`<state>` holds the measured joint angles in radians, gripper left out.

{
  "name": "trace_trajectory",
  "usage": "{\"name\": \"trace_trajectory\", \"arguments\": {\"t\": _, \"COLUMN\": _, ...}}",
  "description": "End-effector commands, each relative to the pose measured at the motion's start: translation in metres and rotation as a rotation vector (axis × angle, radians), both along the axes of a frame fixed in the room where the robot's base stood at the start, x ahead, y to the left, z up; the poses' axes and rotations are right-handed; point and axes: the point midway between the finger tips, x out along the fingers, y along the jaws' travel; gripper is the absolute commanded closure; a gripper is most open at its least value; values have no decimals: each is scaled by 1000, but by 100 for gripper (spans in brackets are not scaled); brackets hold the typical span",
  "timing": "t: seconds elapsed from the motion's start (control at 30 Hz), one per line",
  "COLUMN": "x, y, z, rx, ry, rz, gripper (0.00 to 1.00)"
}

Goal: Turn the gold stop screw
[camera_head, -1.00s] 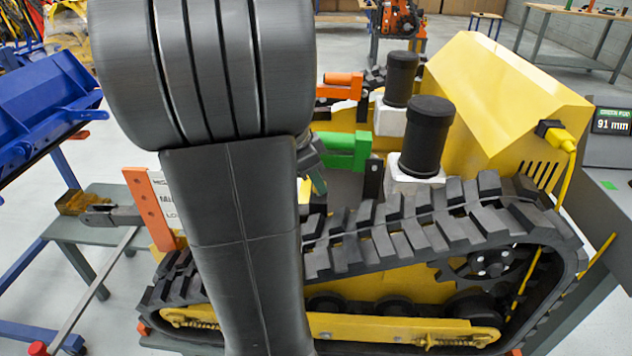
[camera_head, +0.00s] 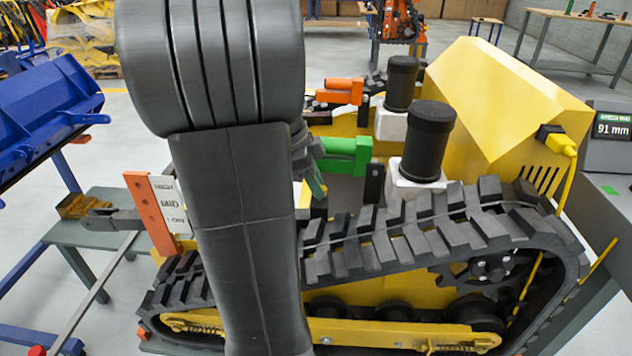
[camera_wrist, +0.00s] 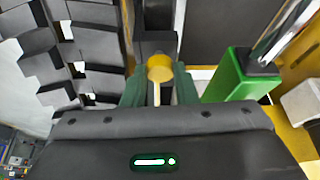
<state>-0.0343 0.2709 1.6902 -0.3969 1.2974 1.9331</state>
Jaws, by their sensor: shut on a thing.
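The gold stop screw (camera_wrist: 160,68) shows in the wrist view as a round gold head with a pale strip below it. My gripper (camera_wrist: 158,88) has its two green fingers on either side of the screw and is shut on it. In the head view my arm hides the screw, and only a small part of my gripper (camera_head: 317,183) shows at the arm's right edge.
A green cylinder (camera_head: 345,148) lies close to the right of my gripper, with an orange one (camera_head: 340,88) behind it. A black track (camera_head: 400,235) runs along the near side. A label plate (camera_head: 170,205) stands left of my arm. A display (camera_head: 611,122) reads 91 mm.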

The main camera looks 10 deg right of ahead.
Motion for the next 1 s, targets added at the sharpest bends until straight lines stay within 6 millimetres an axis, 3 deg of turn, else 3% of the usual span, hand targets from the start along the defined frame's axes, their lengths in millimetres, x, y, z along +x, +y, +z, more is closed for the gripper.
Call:
{"name": "trace_trajectory", "arguments": {"t": 0.13, "x": 1, "y": 0, "z": 1, "rx": -1, "ry": -4, "rz": 2, "gripper": 97}}
{"name": "trace_trajectory", "arguments": {"t": 0.17, "x": 1, "y": 0, "z": 1, "rx": -1, "ry": -4, "rz": 2, "gripper": 70}}
{"name": "trace_trajectory", "arguments": {"t": 0.27, "x": 1, "y": 0, "z": 1, "rx": -1, "ry": -3, "rz": 1, "gripper": 52}}
{"name": "trace_trajectory", "arguments": {"t": 0.67, "x": 2, "y": 4, "z": 10, "rx": -1, "ry": -3, "rz": 2, "gripper": 52}}
{"name": "trace_trajectory", "arguments": {"t": 1.0, "x": 7, "y": 30, "z": 77, "rx": 0, "ry": -6, "rz": 5, "gripper": 52}}
